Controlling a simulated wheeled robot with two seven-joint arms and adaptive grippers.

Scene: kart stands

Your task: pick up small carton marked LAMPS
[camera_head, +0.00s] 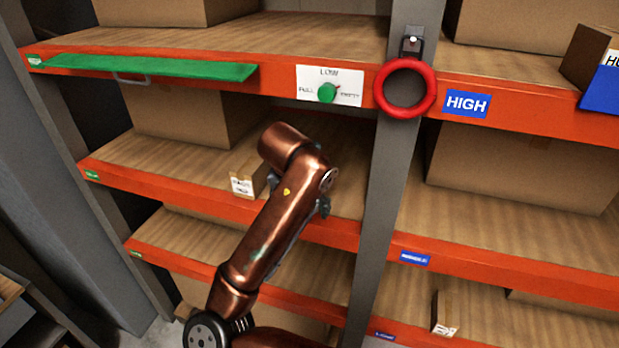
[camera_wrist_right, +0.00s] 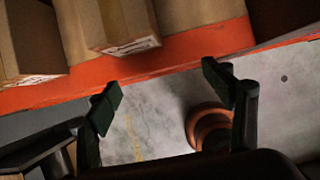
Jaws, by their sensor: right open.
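A small carton (camera_head: 247,180) with a white label stands at the front edge of the left middle shelf, just left of my copper arm; its print is too small to read surely. Another small labelled carton (camera_head: 446,314) stands on a low right shelf, print unreadable. In the right wrist view a carton (camera_wrist_right: 118,22) with a white label strip sits at an orange shelf edge, with a second carton (camera_wrist_right: 30,42) left of it; neither label is readable. My right gripper (camera_wrist_right: 165,95) is open and empty, its fingers apart beyond that edge. The arm hides it in the head view. My left gripper is out of view.
A grey post (camera_head: 385,180) with a red ring (camera_head: 405,88) divides the shelves. A green flap (camera_head: 150,67) and a LOW dial plate (camera_head: 329,86) are on the upper left edge. Large cartons (camera_head: 185,118) stand behind. A HIGH sign (camera_head: 466,104) is at right.

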